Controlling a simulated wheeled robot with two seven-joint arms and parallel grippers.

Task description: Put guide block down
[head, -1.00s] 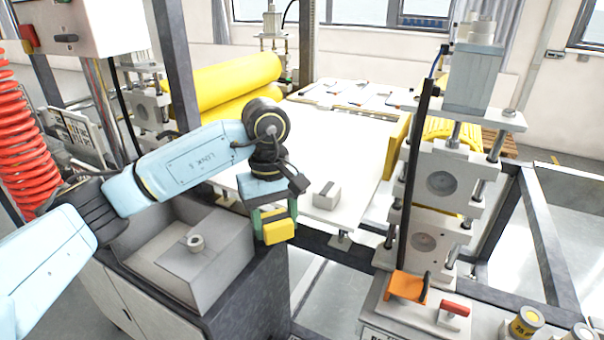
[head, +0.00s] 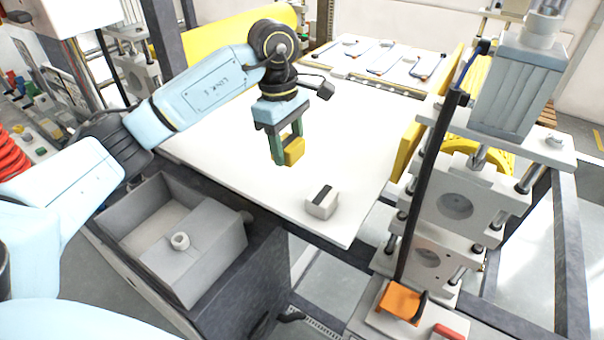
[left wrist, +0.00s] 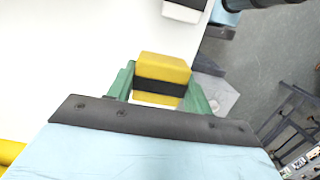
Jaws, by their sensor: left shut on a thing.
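The guide block is yellow with a black band (left wrist: 163,68). In the head view the yellow guide block (head: 295,151) is at the end of my left gripper (head: 287,155), over the white table panel (head: 225,150). My left gripper (left wrist: 163,92) is shut on it, with green fingers on both sides in the left wrist view. I cannot tell whether the block touches the panel. My right gripper is not in view.
A grey-white block with a dark top strip (head: 322,203) sits near the panel's front edge; the panel around it is clear. A grey open bin (head: 120,213) stands at the front left. A roller stand (head: 455,205) rises at the right.

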